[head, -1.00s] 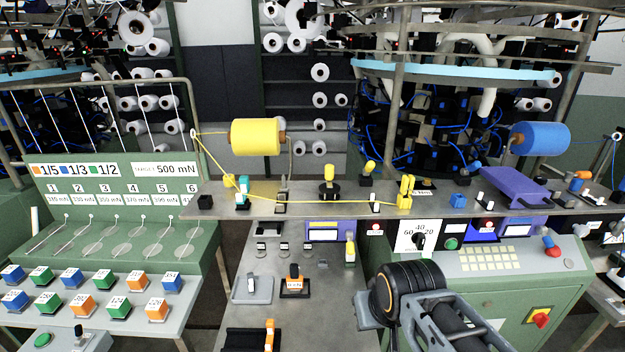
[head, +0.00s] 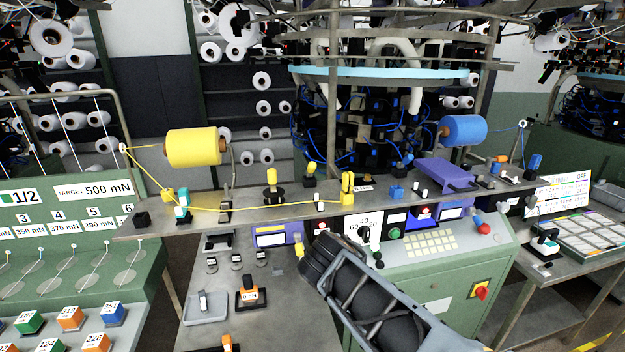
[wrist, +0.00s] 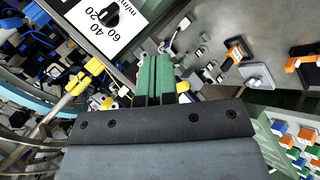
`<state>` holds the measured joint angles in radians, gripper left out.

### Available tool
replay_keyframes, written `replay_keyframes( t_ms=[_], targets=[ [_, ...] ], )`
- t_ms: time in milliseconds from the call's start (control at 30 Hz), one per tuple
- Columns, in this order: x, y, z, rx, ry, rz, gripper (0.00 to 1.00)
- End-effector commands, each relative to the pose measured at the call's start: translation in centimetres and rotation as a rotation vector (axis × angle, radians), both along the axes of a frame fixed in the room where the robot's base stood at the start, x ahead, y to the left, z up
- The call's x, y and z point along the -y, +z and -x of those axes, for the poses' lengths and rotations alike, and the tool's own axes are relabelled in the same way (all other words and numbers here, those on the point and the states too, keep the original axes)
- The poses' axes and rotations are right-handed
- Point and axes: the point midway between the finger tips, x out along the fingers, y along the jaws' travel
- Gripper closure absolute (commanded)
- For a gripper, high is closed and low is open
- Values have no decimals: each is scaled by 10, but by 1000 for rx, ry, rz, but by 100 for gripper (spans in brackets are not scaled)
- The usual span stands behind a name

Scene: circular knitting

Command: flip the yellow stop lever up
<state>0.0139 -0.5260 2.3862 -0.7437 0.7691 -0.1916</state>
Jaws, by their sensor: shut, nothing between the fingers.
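In the head view, a yellow bracket-like piece (head: 347,187) stands upright at the shelf's front edge, where the yellow yarn ends. Other small yellow-topped parts stand near it: one on a black block (head: 310,170), one on a round black base (head: 271,178), and one by the purple panel (head: 299,245), partly covered by my arm. I cannot tell for certain which is the stop lever. The yellow bracket also shows in the wrist view (wrist: 87,76), left of my gripper. My gripper (wrist: 156,62) has its green fingers together, empty, pointing toward the bench. In the head view my arm hides its fingertips.
The long grey shelf (head: 240,212) carries the yellow spool (head: 193,147), the blue spool (head: 463,130) and a purple box (head: 446,173). A dial panel (head: 363,228) stands below. An orange-handled part (head: 249,292) and a grey tray (head: 206,308) lie on the lower bench.

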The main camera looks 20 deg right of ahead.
Motion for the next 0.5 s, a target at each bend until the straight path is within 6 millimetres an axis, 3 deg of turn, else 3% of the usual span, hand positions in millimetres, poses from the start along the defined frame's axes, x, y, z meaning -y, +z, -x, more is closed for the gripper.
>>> replay_keyframes(
  t_ms=[100,200,500],
  targets=[
    [21,25,-35,-36,200,370,100],
    [28,48,-63,-83,363,668,100],
    [12,87,-125,-251,726,1340,100]
  ],
)
